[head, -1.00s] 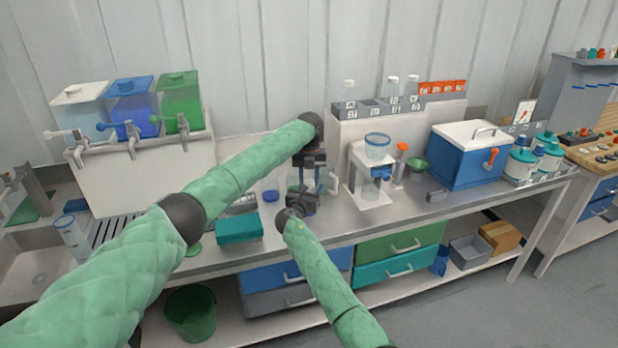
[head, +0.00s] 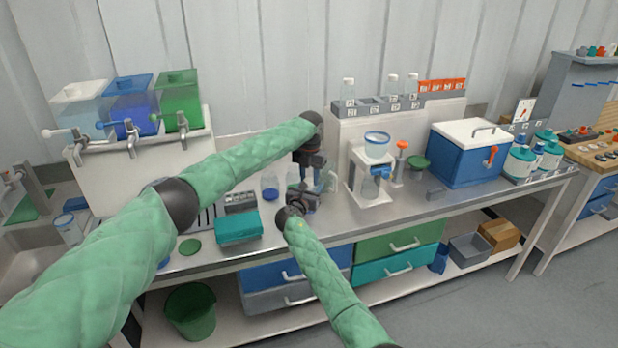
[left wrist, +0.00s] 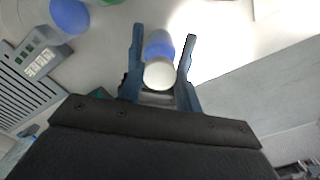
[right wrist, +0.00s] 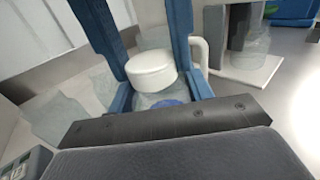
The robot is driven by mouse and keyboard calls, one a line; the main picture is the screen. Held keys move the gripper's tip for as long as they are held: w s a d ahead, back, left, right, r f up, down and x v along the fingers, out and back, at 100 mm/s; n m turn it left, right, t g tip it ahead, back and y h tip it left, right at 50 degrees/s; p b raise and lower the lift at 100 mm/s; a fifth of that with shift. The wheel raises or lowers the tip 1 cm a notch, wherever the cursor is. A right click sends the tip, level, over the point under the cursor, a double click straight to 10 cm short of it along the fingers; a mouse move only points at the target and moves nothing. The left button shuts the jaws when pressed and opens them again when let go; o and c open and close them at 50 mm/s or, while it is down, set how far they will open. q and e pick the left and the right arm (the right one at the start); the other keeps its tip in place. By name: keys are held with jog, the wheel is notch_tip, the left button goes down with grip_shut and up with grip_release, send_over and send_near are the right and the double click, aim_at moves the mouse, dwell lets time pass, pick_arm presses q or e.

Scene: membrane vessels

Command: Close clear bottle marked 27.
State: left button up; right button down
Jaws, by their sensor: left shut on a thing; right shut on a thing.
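A clear bottle with blue content (right wrist: 162,102) and a white cap (right wrist: 150,70) show between my right gripper's fingers in the right wrist view. In the left wrist view the cap (left wrist: 159,74) sits between the fingers of my left gripper (left wrist: 162,36), with blue (left wrist: 158,43) beyond it. In the head view my left gripper (head: 311,180) points down from above and is shut on the cap. My right gripper (head: 303,198) is just below, shut on the bottle. I cannot tell whether the cap is fully seated. No number is readable on the bottle.
A blue-filled bottle (head: 270,188), a keypad device (head: 240,202) and a teal box (head: 238,229) stand left of the grippers. A filter stand (head: 372,180) is close on the right. A rack (head: 382,106) with clear bottles is behind. A blue cooler (head: 468,160) stands farther right.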

pick_arm(q)
jog(key=shift+r+m, duration=0.1)
jog(key=shift+m, duration=0.7)
jog(key=o, duration=1)
jog(key=shift+a, duration=0.1)
jog(key=shift+c, duration=0.2)
jog(key=shift+r, duration=2.2)
jog(key=shift+c, duration=0.3)
